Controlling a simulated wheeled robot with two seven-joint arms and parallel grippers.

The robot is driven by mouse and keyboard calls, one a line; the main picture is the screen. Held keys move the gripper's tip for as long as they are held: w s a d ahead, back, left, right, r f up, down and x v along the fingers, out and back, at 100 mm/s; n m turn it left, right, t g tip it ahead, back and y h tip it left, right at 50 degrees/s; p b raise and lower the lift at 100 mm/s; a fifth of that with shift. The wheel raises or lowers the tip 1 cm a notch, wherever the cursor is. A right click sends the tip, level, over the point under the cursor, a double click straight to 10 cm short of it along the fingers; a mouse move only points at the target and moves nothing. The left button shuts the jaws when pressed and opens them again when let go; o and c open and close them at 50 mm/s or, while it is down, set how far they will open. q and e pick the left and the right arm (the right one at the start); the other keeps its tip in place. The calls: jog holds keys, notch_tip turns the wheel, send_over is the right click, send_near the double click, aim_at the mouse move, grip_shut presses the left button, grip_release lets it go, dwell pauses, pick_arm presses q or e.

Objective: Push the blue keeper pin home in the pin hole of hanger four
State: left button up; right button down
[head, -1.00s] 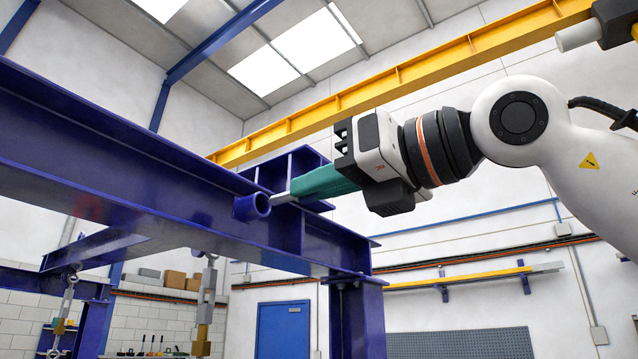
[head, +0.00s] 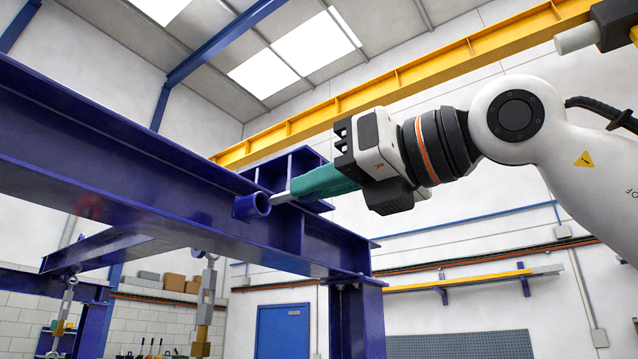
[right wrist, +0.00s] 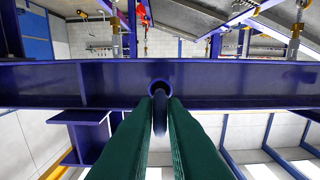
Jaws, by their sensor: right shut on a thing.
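My right gripper (head: 300,187), with green fingers, is shut on a slim pin (head: 280,197). The pin looks grey in the head view and dark blue in the right wrist view (right wrist: 159,115). It points left towards a short blue tube (head: 252,206) on the side of a blue beam, which looks like the pin hole. In the right wrist view the round tube mouth (right wrist: 160,82) lies straight ahead of the fingers (right wrist: 160,100), and the pin's end overlaps it. I cannot tell whether the tip is inside. No hanger number is readable. My left gripper is out of view.
The heavy blue beam (head: 110,155) crosses the left side, with a flange and stiffener plates close to my right fingers. A hanger of metal links (head: 206,290) hangs below the beam. A yellow beam (head: 400,80) runs behind my arm. Open air lies below my right gripper.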

aim_at(285, 196)
jog(key=shift+w+a, duration=0.1)
dwell(0.3)
jog(key=shift+w+a, duration=0.3)
jog(key=shift+a, duration=0.1)
jog(key=shift+w+a, duration=0.25)
jog(key=shift+a, duration=0.15)
jog(key=shift+w+a+p, duration=0.2)
jog(key=shift+a+p, duration=0.1)
jog(key=shift+x, duration=0.8)
jog(key=c, duration=1.4)
grip_release()
jog(key=shift+w, duration=0.1)
